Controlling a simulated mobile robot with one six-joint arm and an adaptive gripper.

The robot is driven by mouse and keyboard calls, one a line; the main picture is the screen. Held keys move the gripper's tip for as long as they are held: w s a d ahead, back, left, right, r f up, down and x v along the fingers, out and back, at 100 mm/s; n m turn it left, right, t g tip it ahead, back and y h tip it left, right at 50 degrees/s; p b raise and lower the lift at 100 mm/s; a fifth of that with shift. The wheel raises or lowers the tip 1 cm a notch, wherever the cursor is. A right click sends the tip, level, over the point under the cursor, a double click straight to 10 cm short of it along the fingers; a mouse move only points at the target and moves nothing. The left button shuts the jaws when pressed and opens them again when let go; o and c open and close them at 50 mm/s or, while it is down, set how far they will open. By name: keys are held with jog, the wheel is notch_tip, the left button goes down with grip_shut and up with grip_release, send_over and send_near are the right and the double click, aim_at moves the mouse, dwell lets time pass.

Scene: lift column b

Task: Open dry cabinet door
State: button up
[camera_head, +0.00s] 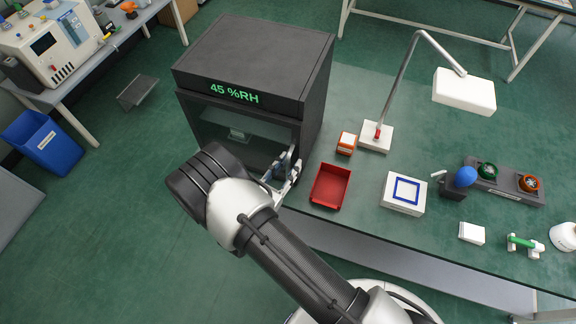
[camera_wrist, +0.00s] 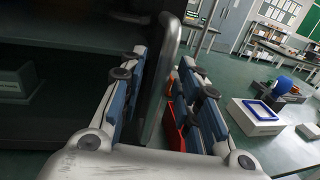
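The dry cabinet (camera_head: 252,60) is a dark box with a green "45 %RH" readout, standing at the bench's left end. Its front has a dark glass door (camera_head: 240,128), and a shelf shows behind it. In the wrist view the grey upright door handle (camera_wrist: 168,75) stands between the two blue-padded fingers of my gripper (camera_wrist: 165,62). The fingers are apart, with a visible gap at the handle. In the head view my gripper (camera_head: 285,170) is at the right edge of the cabinet front, partly hidden by my arm. The door looks shut.
A red tray (camera_head: 330,186), an orange-and-white box (camera_head: 346,143) and a white box with a blue square (camera_head: 404,193) lie on the bench right of the cabinet. A lamp (camera_head: 376,137) stands behind them.

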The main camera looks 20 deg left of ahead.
jog(key=shift+w, duration=0.1)
jog(key=shift+c, duration=0.3)
grip_shut()
dwell(0.4)
